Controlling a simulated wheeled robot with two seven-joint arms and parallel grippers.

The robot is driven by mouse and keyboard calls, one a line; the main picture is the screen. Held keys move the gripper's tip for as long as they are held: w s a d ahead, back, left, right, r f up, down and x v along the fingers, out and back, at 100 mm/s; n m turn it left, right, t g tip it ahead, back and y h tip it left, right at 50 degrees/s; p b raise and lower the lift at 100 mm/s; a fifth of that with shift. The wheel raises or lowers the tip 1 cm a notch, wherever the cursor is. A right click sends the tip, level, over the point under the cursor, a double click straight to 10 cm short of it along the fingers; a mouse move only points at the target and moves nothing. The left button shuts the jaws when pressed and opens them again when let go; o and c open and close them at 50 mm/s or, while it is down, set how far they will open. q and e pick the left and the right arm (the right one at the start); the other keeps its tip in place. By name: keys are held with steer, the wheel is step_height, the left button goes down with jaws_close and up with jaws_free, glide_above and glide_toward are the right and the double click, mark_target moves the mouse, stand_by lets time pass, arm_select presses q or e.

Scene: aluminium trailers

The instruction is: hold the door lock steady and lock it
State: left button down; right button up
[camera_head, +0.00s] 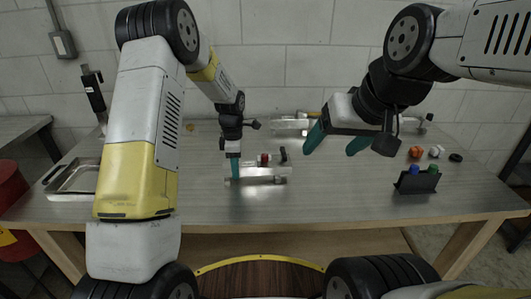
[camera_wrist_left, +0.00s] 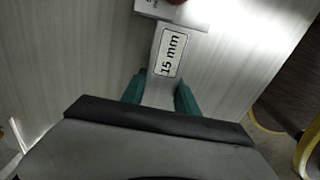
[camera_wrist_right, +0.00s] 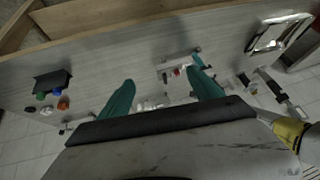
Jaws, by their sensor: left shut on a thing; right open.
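The door lock (camera_head: 260,174) appears as a low silver metal piece on the table, with a small red part (camera_head: 264,159) on top and dark parts beside it. In the left wrist view a silver bar (camera_wrist_left: 166,58) of it carries a "15 mm" label, with a bit of red at the top edge. My left gripper (camera_head: 234,177) is shut on the lock's left end; the bar runs between its teal fingers (camera_wrist_left: 160,92). My right gripper (camera_head: 335,147) is open and empty, above the table to the right of the lock. The lock also shows in the right wrist view (camera_wrist_right: 176,66), between and beyond the fingers.
A black holder (camera_head: 416,184) with blue and green tops stands at the right. Orange, white and black small parts (camera_head: 416,152) lie behind it. Another silver piece (camera_head: 290,126) lies at the back. A metal tray (camera_head: 62,192) is at the left. The table front is clear.

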steer(key=shift+o, duration=0.8)
steer(key=w+r+n+g, duration=0.1)
steer(key=w+r+n, duration=0.1)
steer(key=w+n, duration=0.2)
steer(key=w, duration=0.3)
steer(key=shift+w+a+g+h, duration=0.25)
steer(key=shift+a+g+h, duration=0.05)
steer(key=shift+g+h, duration=0.1)
steer(key=n+g+h, duration=0.1)
steer(key=n+g, duration=0.3)
steer(key=n, duration=1)
glide_above(284, 151)
step_height(284, 151, down, 10)
step_height(284, 151, down, 12)
steer(key=shift+a+f, duration=0.1)
